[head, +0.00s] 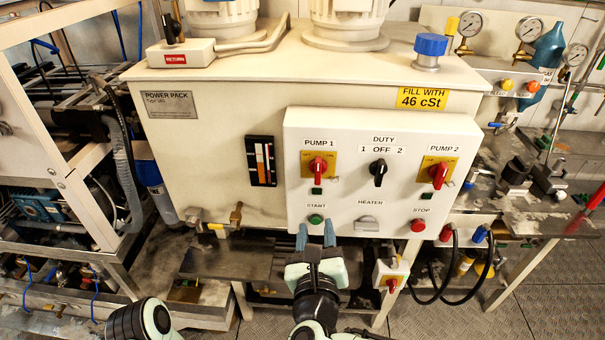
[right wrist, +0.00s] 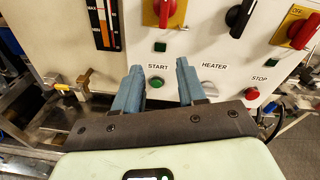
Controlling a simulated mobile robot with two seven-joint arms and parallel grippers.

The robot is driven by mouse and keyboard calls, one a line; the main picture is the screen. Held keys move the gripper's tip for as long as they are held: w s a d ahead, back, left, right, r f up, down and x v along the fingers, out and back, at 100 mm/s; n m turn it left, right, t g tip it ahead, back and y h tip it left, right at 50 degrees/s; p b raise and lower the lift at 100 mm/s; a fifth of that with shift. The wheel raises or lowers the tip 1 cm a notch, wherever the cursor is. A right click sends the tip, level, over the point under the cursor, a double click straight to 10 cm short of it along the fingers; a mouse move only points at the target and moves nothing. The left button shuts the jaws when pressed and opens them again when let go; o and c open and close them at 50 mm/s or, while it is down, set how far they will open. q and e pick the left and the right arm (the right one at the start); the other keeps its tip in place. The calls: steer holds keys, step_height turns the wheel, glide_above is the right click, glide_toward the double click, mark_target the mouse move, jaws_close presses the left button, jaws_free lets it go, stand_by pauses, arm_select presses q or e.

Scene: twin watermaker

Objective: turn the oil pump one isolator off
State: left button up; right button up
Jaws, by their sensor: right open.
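The pump 1 isolator (head: 318,167) is a red rotary handle on a yellow plate, on the upper left of the white control panel (head: 350,205). Its handle looks upright; its lower part shows at the top of the right wrist view (right wrist: 164,10). My right gripper (head: 315,236) is open and empty, its two blue fingers pointing at the panel below the isolator, near the green start button (head: 315,219). In the right wrist view the open fingers (right wrist: 159,78) are apart, with the start button (right wrist: 157,82) showing between them. My left gripper is not in view.
A black duty knob (head: 378,170) and the red pump 2 isolator (head: 439,174) are to the right on the panel. The heater switch (head: 367,224) and red stop button (head: 418,225) are below. A small box with a red knob (head: 391,275) hangs under the panel.

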mark_target(318, 172)
step_height(318, 172, up, 5)
steer(key=s+m, duration=0.1)
steer(key=m, duration=0.3)
steer(key=shift+t+h, duration=0.3)
steer(key=shift+t, duration=0.1)
steer(key=w+p, duration=0.3)
steer(key=w, duration=0.9)
steer(key=shift+w, duration=0.4)
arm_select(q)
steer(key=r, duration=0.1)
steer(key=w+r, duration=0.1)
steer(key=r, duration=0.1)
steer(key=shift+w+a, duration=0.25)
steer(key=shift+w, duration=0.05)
arm_select(e)
jaws_close()
